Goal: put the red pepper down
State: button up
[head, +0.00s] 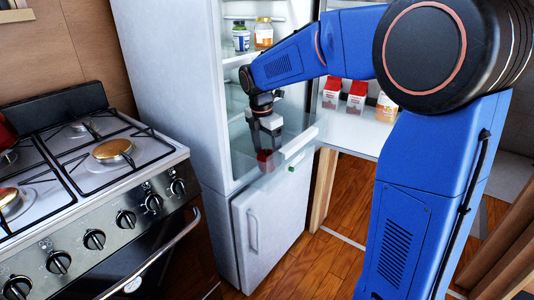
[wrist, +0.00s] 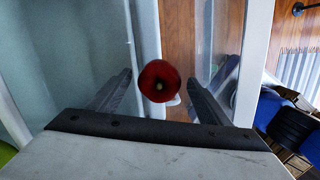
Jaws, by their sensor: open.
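The red pepper (head: 264,161) shows dark red just below my gripper (head: 266,143) at the open fridge (head: 170,90), partly behind a translucent bin on the fridge door (head: 300,142). The fingers are spread, with a visible gap on both sides of the pepper. What bears the pepper from below is hidden.
A stove (head: 90,170) with gas burners stands at the left. Jars (head: 263,33) stand on an upper fridge shelf. Red-and-white cartons (head: 356,97) stand right of the gripper. Wooden floor (head: 300,265) shows below. A green thing (wrist: 6,152) is at the wrist view's left edge.

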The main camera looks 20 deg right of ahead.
aim_at(266, 156)
notch_tip(266, 156, up, 12)
jog(key=a+f, duration=0.1)
jog(key=s+d+m, duration=0.1)
jog(key=s+m, duration=0.1)
jog(key=s, duration=0.1)
jog(key=s+d+m, duration=0.1)
jog(key=s+m, duration=0.1)
jog(key=s, duration=0.1)
jog(key=s+d+m+t, duration=0.1)
jog(key=s+m, duration=0.1)
jog(key=s, duration=0.2)
jog(key=shift+s+d+r, duration=0.1)
jog(key=shift+d+r, duration=0.1)
jog(key=shift+d, duration=0.05)
jog(key=s+d+f+m+t, duration=0.1)
jog(key=s+f+m, duration=0.3)
jog(key=s, duration=0.3)
jog(key=s+d+f+m+t, duration=0.1)
jog(key=s+d+f+m, duration=0.1)
jog(key=s+f+m, duration=0.2)
jog(key=s+d+f+m+t+y, duration=0.1)
jog(key=s+f+m, duration=0.3)
jog(key=s+m, duration=0.4)
jog(key=s, duration=0.4)
jog(key=shift+d+m, duration=0.25)
jog(key=shift+m, duration=0.05)
jog(key=shift+w, duration=0.1)
